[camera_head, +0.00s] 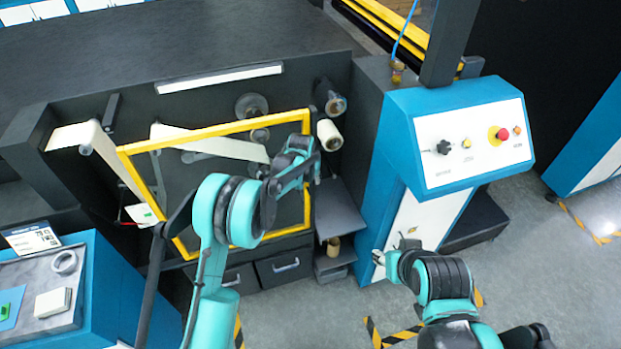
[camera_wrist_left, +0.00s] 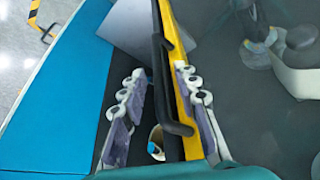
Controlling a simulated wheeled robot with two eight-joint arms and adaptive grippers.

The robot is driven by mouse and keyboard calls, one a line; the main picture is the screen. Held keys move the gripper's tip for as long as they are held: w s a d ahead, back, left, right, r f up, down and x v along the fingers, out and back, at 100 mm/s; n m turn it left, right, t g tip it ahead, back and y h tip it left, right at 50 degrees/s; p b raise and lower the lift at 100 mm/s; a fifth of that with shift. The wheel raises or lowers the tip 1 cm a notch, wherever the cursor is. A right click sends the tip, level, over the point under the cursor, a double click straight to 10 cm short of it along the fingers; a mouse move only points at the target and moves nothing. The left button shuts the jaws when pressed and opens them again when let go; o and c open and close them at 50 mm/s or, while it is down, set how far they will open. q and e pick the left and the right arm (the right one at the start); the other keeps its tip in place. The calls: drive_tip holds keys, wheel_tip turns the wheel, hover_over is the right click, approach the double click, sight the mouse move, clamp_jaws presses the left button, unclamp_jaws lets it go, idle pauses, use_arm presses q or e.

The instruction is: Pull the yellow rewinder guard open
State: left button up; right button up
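The yellow rewinder guard (camera_head: 215,132) is a yellow frame around a see-through pane, in front of the rolls in the dark machine. I cannot tell whether it stands slightly ajar. My left gripper (camera_head: 309,163) is at its right edge, and my left arm covers part of the frame. In the left wrist view the yellow bar (camera_wrist_left: 170,22) carries a black handle (camera_wrist_left: 158,75). My left gripper (camera_wrist_left: 162,105) is open there, with the handle between its fingers and a gap beside the left finger. My right gripper (camera_head: 378,265) hangs before the blue-and-white cabinet, its opening unclear.
The control cabinet (camera_head: 405,135), with knobs and a red button, stands right of the guard. A shelf (camera_head: 340,212) and drawers (camera_head: 285,267) sit low beside it. A blue table with a tray (camera_head: 30,325) is at the lower left. Grey floor is free at the right.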

use_arm(q)
clamp_jaws()
drive_tip(key=s+a+b, duration=0.2)
drive_tip(key=s+a, duration=0.3)
drive_tip(key=a, duration=1.1)
drive_tip(key=s+a+b, duration=0.2)
drive_tip(key=s+a, duration=0.4)
drive_tip(key=a, duration=1.1)
drive_tip(key=s+a+b, duration=0.2)
drive_tip(key=s+a, duration=0.3)
drive_tip(key=a, duration=1.2)
drive_tip(key=shift+s+a, duration=0.2)
drive_tip(key=shift+a, duration=0.05)
unclamp_jaws()
